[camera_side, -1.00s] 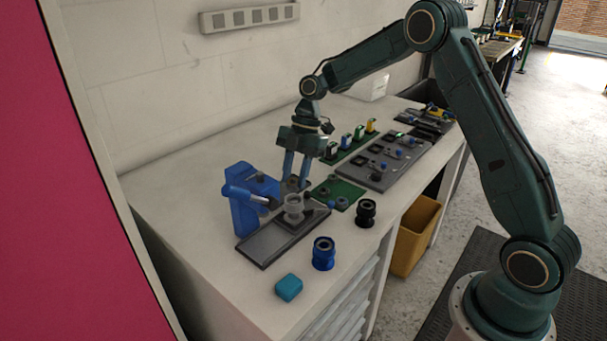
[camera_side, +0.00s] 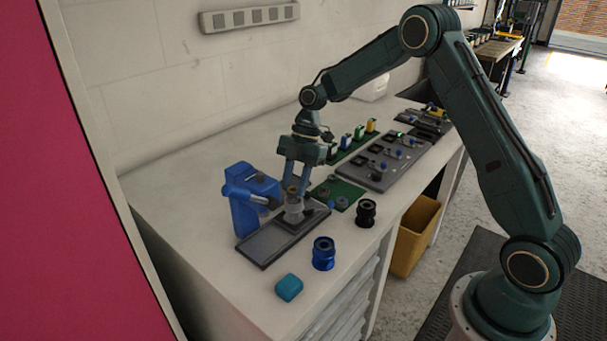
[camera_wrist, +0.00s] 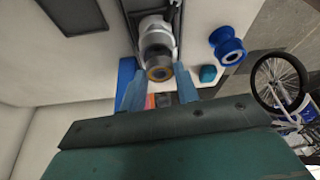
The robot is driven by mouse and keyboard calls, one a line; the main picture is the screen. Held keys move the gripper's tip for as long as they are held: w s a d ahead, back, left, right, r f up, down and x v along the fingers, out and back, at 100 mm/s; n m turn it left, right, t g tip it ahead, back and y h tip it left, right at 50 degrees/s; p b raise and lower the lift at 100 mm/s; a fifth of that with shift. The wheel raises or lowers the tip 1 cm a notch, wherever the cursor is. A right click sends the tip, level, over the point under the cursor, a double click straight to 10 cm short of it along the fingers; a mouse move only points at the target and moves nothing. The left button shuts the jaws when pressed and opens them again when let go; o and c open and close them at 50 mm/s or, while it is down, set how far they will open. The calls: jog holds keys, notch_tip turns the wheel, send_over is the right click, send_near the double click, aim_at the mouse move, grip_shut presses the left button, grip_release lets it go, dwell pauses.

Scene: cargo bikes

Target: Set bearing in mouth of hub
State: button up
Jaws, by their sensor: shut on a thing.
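A pale grey hub (camera_side: 293,212) stands upright on the dark plate of the blue press; it also shows in the wrist view (camera_wrist: 153,26). My gripper (camera_side: 294,187) points down over the hub, shut on a small ring-shaped bearing (camera_side: 293,190).
The blue press (camera_side: 246,208) stands close left of my fingers. A blue hub (camera_side: 323,254), a black hub (camera_side: 366,213) and a teal block (camera_side: 289,287) stand near the front edge. A green mat (camera_side: 347,193) and grey tray (camera_side: 378,172) lie to the right.

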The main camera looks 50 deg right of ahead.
jog(key=shift+f, duration=0.9)
dwell(1.1)
jog(key=o, duration=1.1)
jog(key=shift+c, duration=0.2)
jog(key=shift+r, duration=0.15)
jog(key=v, duration=1.3)
jog(key=shift+d+r, duration=0.2)
jog(key=shift+r, duration=0.15)
